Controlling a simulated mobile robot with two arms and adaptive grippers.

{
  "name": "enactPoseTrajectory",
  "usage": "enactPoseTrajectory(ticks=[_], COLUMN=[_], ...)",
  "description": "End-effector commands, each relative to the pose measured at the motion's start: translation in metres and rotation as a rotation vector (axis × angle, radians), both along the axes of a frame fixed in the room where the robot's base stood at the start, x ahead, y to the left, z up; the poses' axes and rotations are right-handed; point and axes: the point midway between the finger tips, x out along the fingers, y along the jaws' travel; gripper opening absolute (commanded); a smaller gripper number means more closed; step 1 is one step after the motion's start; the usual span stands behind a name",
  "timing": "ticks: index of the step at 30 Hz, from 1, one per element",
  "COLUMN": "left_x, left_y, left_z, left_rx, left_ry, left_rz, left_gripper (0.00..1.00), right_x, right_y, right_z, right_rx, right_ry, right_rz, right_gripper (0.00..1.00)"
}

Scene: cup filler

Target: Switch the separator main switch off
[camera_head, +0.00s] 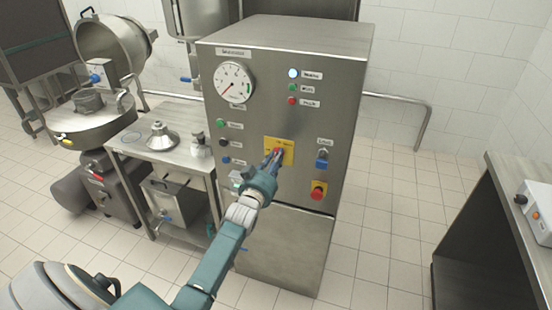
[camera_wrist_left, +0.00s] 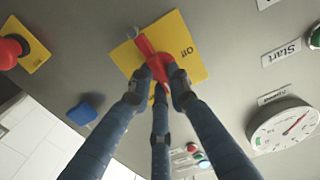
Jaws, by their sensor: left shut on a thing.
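The separator main switch has a red handle (camera_wrist_left: 149,53) on a yellow plate (camera_wrist_left: 190,50) marked "Off". In the head view the yellow plate (camera_head: 287,146) sits mid-height on the front of a steel control cabinet (camera_head: 318,115). My left gripper (camera_wrist_left: 162,84) reaches the switch, its fingers shut around the lower part of the red handle. The handle lies slanted across the plate in the left wrist view; the fingers cover its end. In the head view my left gripper (camera_head: 272,160) hides most of the handle. My right gripper is not in view.
A red emergency knob (camera_head: 318,190) and a blue switch (camera_head: 321,163) sit right of the plate. Coloured buttons and a round gauge (camera_head: 234,83) are on its left. A steel side table (camera_head: 165,145) stands left of the cabinet.

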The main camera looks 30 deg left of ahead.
Motion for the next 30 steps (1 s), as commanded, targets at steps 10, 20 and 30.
enactPoseTrajectory(ticks=[10, 20, 30], left_x=[-0.0003, -0.0007, -0.0013], left_y=[0.0008, 0.0026, 0.0050], left_z=[0.0007, 0.0014, 0.0010], left_rx=[-0.127, -0.409, -0.724], left_ry=[-0.029, -0.098, -0.174], left_rz=[0.000, 0.000, 0.001], left_gripper=[0.00, 0.00, 0.00], right_x=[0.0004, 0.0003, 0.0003], right_y=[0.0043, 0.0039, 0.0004], right_z=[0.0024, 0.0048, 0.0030], right_rx=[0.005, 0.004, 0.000], right_ry=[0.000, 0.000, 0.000], right_rz=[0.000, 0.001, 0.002], right_gripper=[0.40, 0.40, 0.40])
